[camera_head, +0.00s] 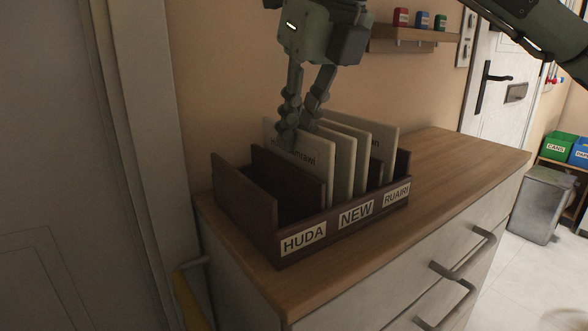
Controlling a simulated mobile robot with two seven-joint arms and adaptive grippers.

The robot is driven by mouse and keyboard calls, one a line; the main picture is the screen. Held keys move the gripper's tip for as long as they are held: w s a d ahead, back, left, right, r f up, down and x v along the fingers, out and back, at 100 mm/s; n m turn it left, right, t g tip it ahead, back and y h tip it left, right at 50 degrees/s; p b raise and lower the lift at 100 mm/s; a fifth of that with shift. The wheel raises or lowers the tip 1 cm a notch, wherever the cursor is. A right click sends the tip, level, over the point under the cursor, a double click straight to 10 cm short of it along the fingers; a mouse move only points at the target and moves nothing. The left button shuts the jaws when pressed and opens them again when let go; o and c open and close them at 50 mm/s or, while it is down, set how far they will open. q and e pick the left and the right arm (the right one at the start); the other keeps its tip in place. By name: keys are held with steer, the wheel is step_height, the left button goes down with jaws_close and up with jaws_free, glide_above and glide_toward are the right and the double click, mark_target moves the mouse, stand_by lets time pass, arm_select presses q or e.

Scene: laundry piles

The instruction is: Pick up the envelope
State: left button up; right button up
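Several pale envelopes stand upright in the middle part of a dark wooden letter holder (262,211), in the camera_head view. The front envelope (311,163) bears a printed name, partly hidden by a finger. My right gripper (294,129) reaches down from above, its fingertips close together at the top edge of this front envelope. One fingertip is in front of the paper and the other appears to go behind it. I cannot tell whether they press on it. My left gripper is not in view.
The holder carries the labels HUDA, NEW and RUAIRI and stands on a wooden-topped drawer unit (453,156). The front HUDA compartment looks empty. A wall shelf (408,36) with small coloured boxes is behind; the top to the right is clear.

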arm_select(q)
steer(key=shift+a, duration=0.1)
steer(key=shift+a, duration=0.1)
arm_select(e)
jaws_close()
steer(key=shift+r, duration=0.25)
steer(key=shift+r+p, duration=0.35)
steer(key=shift+r, duration=0.05)
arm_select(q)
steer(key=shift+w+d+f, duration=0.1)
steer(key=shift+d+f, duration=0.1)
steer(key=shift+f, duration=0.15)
arm_select(e)
step_height(320, 180, up, 9)
